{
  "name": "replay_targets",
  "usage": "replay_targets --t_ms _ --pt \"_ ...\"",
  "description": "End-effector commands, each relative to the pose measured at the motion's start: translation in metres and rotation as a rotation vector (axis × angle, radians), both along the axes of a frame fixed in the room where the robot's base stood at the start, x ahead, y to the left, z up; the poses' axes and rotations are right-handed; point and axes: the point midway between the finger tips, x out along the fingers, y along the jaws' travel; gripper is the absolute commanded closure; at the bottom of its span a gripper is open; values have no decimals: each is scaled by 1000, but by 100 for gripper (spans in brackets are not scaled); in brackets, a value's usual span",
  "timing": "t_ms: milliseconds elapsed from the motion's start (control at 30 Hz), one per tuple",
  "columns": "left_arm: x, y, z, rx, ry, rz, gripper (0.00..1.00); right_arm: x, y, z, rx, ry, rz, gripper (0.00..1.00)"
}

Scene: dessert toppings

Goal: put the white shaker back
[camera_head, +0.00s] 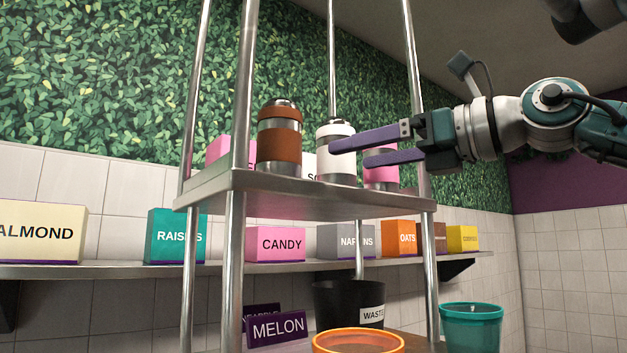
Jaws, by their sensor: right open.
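The white shaker (337,166) stands upright on the metal shelf (300,203) of a rack with round posts. It has a metal top and base and a white middle. My right gripper (347,151) comes in from the right and is open, with its two purple fingers apart. The upper finger overlaps the shaker's middle in the picture; I cannot tell whether it touches. A brown shaker (279,140) stands to the left on the same shelf. A pink shaker (381,175) stands to the right, partly hidden by the lower finger. My left gripper is not in view.
Rack posts (236,110) stand close around the shakers. A wall shelf behind holds labelled boxes, among them a candy box (275,244) and a raisins box (177,236). Below are a black waste bin (335,302), an orange-rimmed container (358,342) and a teal bin (471,325).

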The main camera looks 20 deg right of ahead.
Motion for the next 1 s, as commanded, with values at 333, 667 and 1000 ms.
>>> replay_targets --t_ms 333,667,1000 --pt "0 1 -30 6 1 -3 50 -35 -24 -1 0 0 0 3" --pt "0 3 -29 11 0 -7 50 -36 -24 0 0 0 1 3" --pt "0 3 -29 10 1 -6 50 -36 -24 0 0 0 1 3"
